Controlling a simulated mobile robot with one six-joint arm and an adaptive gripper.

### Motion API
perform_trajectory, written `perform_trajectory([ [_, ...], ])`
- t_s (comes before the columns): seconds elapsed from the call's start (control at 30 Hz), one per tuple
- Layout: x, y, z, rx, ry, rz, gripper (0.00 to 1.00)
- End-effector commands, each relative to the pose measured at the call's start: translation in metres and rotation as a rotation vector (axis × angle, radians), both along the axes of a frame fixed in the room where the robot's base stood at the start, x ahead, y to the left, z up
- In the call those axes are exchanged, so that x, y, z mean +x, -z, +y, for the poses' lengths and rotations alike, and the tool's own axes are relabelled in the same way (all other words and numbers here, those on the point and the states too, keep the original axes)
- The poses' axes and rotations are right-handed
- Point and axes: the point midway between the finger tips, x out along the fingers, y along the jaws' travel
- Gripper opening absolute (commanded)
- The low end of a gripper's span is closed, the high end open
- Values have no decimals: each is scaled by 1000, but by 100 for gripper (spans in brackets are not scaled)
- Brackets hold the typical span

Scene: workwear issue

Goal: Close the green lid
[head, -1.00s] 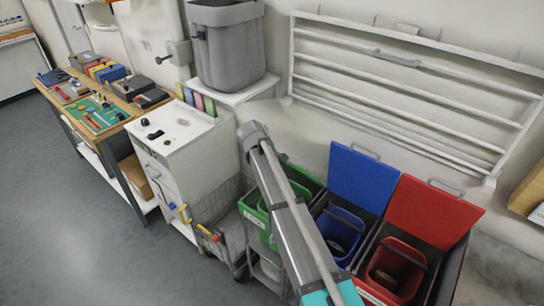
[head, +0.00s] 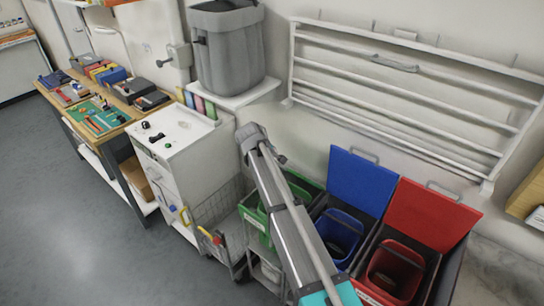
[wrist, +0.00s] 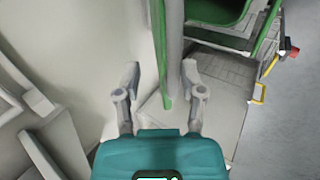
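The green bin (head: 256,216) stands left of the blue and red bins in the head view, partly behind my arm. Its open top shows at the upper right of the wrist view (wrist: 228,41). In the wrist view a thin upright panel with a green edge (wrist: 164,70), seemingly the raised green lid seen edge-on, runs down between my fingers. My gripper (wrist: 160,78) is open, with one finger on each side of this panel. I cannot tell whether either finger touches it.
The blue lid (head: 361,182) and red lid (head: 433,221) stand raised beside the green bin. A wire cart (head: 222,221) and white cabinet (head: 181,150) are to the left. A wall rack (head: 400,95) hangs behind. The floor at left is clear.

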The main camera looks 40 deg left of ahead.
Motion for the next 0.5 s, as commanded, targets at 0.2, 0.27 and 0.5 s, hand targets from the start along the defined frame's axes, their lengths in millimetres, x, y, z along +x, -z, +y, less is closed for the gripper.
perform_trajectory([
  [0.2, -5, -12, -1, 0, 0, 0, 51],
  [0.27, -7, -15, -1, 0, 0, 0, 51],
  [0.5, -12, -25, -1, 0, 0, 0, 51],
])
